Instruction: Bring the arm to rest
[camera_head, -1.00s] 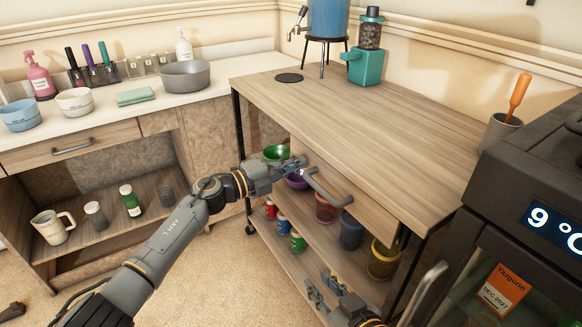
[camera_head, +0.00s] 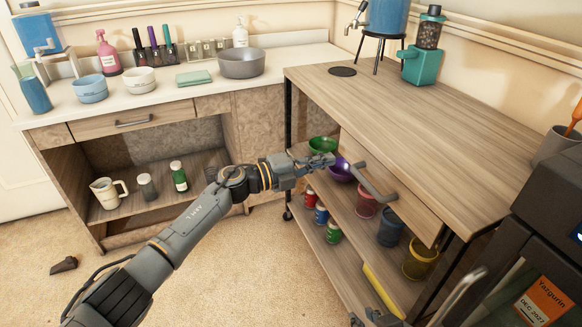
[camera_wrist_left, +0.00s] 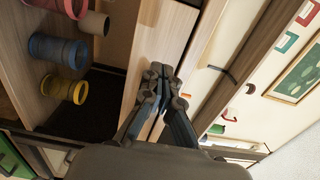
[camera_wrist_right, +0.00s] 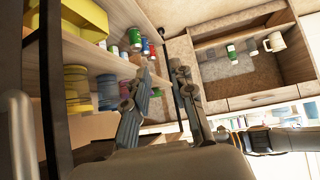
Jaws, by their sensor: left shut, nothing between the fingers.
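My left gripper (camera_head: 328,160) is shut and empty beside the cart's drawer handle (camera_head: 378,186), with a small gap between them. In the left wrist view its fingertips (camera_wrist_left: 160,72) are together in front of a wooden panel. My right gripper (camera_head: 368,318) shows only partly at the bottom edge of the head view. In the right wrist view its fingers (camera_wrist_right: 160,72) stand apart with nothing between them, facing the cart's shelves.
The wooden cart (camera_head: 420,110) carries bowls, jars and cans on its shelves, including a purple bowl (camera_head: 341,173). A dark appliance (camera_head: 550,225) stands close at the right. A counter (camera_head: 150,95) is at the back left.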

